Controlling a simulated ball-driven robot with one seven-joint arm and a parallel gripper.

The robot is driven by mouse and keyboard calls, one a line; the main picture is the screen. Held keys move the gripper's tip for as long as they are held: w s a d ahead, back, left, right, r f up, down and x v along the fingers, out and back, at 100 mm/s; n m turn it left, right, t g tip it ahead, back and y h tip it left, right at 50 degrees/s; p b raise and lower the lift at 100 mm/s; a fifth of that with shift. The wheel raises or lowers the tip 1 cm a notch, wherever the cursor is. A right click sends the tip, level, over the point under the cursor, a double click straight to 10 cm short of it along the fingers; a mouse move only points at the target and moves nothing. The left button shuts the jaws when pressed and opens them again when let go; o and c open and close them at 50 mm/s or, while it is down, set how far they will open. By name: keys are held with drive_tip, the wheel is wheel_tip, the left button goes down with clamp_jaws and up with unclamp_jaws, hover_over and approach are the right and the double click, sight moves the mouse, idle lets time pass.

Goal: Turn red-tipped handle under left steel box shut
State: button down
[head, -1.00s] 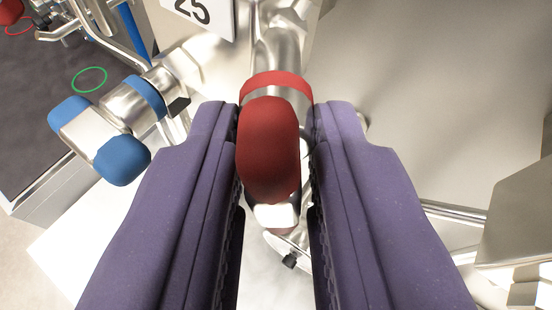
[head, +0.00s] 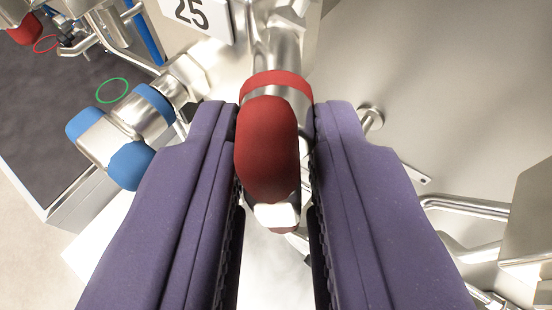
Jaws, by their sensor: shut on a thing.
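The red-tipped handle (head: 267,148) is in the middle of the head view, with a red band around its steel shaft and a pale piece between its red ends. My gripper (head: 275,115) has one purple finger on each side of it and is shut on it. The handle's lower end is partly hidden between the fingers. The steel pipe it sits on runs up behind it. A steel surface (head: 430,90), which I cannot surely name as the left steel box, fills the right side.
A blue-tipped handle (head: 130,165) stands close on the left of my gripper. Steel pipes (head: 465,207) and a steel block (head: 530,215) lie at the right. Another red-tipped part (head: 22,32) is at the top left.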

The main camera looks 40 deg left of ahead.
idle(0.5)
drive_tip(key=c, duration=1.2)
unclamp_jaws()
drive_tip(key=shift+o, duration=0.2)
drive_tip(key=b+v, duration=0.1)
drive_tip(key=v, duration=0.6)
drive_tip(key=shift+s+d+r, duration=0.15)
drive_tip(key=shift+s+d, duration=0.1)
drive_tip(key=shift+d, duration=0.05)
drive_tip(key=w+a+t+y, duration=0.1)
drive_tip(key=w, duration=0.1)
drive_tip(key=w+a+f+t+b, duration=0.1)
drive_tip(key=w+a, duration=0.1)
drive_tip(key=w+a+n+t+y+b, duration=0.1)
drive_tip(key=shift+w+a+f+t+y, duration=0.2)
drive_tip(key=shift+w+f+t+y, duration=0.1)
drive_tip(key=shift+w, duration=0.1)
